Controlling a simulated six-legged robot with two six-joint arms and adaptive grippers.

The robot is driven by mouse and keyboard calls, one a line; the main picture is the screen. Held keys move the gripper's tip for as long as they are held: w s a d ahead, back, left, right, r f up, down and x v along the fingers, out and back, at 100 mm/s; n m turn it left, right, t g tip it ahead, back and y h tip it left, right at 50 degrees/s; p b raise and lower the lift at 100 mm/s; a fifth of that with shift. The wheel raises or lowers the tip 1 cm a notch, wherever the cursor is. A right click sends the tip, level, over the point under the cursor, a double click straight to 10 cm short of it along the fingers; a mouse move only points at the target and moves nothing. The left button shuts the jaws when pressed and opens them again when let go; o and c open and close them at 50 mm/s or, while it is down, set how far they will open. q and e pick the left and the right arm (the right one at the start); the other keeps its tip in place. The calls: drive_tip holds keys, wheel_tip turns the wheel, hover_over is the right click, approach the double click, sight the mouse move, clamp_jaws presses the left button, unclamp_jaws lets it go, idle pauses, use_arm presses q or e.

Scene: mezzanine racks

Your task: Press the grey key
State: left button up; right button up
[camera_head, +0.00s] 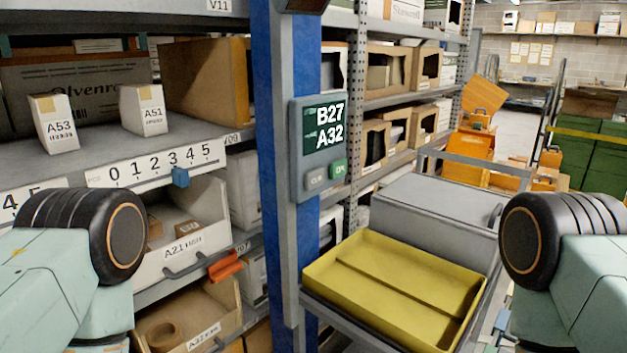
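A grey control panel (319,150) is fixed to the blue upright post in the middle of the view. Its dark green display (324,128) reads "B27" above "A32". The grey key (316,181) is at the lower left of the panel, with lettering too small to read surely. A green key (338,169) sits just to its right. Nothing covers either key. My left and right arms come in at the lower left and lower right, showing pale green links and black joints. Neither gripper shows, and nothing of mine touches the panel.
A yellow tray (390,285) stands in front of a grey box (432,212), below and right of the panel. The blue post (268,120) stands between racks. The left shelf holds white boxes A53 (54,122) and A51 (143,109); an orange tab (225,265) sticks out below.

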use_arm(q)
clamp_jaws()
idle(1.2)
